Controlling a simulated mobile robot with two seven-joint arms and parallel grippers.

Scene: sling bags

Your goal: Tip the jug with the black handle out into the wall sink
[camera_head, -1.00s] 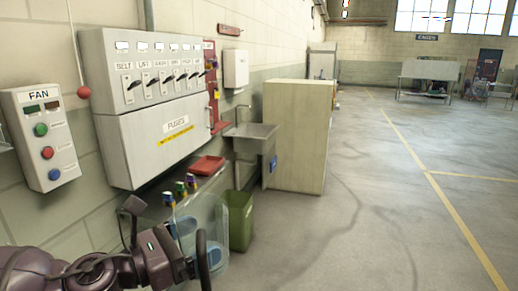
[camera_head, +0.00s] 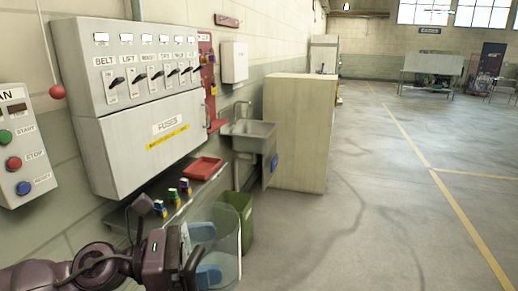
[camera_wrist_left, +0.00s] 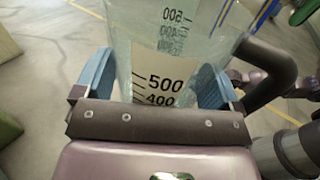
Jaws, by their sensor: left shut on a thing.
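My left gripper (camera_head: 206,258) is shut on a clear jug (camera_head: 229,236), its blue finger pads on either side of the jug wall. The jug has a black handle (camera_wrist_left: 278,65) and printed volume marks, and looks about upright. In the left wrist view the jug (camera_wrist_left: 165,65) sits between the pads of the left gripper (camera_wrist_left: 160,85). I cannot tell how much liquid is in it. The grey wall sink (camera_head: 252,131) with its tap is farther ahead, up and right of the jug in the head view, apart from it. My right gripper is not in view.
A green bin (camera_head: 238,208) stands on the floor behind the jug, below the sink. A wall shelf holds a red tray (camera_head: 203,168) and several small colour-topped items. A fuse cabinet (camera_head: 150,145) is above. A tall pale cabinet (camera_head: 297,135) stands beyond the sink. The floor on the right is clear.

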